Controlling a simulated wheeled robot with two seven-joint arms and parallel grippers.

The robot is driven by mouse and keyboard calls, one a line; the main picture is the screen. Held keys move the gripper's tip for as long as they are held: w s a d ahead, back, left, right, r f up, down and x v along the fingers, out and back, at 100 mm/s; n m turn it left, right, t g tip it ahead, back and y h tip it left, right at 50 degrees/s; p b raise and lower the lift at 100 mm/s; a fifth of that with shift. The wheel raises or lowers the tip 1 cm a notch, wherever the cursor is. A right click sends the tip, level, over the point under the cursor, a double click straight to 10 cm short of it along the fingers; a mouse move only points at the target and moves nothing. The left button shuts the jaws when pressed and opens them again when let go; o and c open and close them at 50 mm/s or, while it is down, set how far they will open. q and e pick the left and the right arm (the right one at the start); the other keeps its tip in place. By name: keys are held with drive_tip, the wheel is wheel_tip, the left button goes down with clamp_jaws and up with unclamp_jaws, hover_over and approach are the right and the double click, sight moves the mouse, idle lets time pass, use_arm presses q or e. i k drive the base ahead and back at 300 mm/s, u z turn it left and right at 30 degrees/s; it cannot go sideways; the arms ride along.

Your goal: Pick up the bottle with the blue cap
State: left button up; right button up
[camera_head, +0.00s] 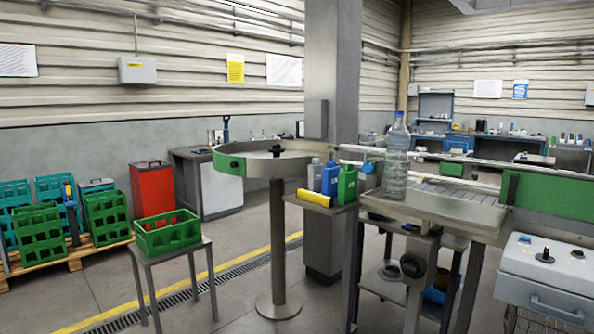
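A clear plastic bottle with a blue cap (396,155) stands upright at the left end of the metal conveyor table (447,208), right of the grey column. Its blue cap (399,115) is at the top and nothing covers it. Neither of my grippers shows in the head view.
A small shelf left of the bottle holds blue (330,178) and green (347,184) containers and a yellow one (314,197). A round metal turntable (277,165) stands further left. A green crate (167,231) sits on a low stand. A white control box (547,270) is at right.

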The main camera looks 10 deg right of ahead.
sight(398, 139)
drive_tip(key=z, duration=1.15)
drive_tip(key=k, duration=0.15)
drive_tip(key=u, duration=2.15)
drive_tip(key=i, duration=2.3)
drive_tip(key=z, duration=0.55)
drive_tip(key=i, duration=1.9)
drive_tip(key=z, duration=0.95)
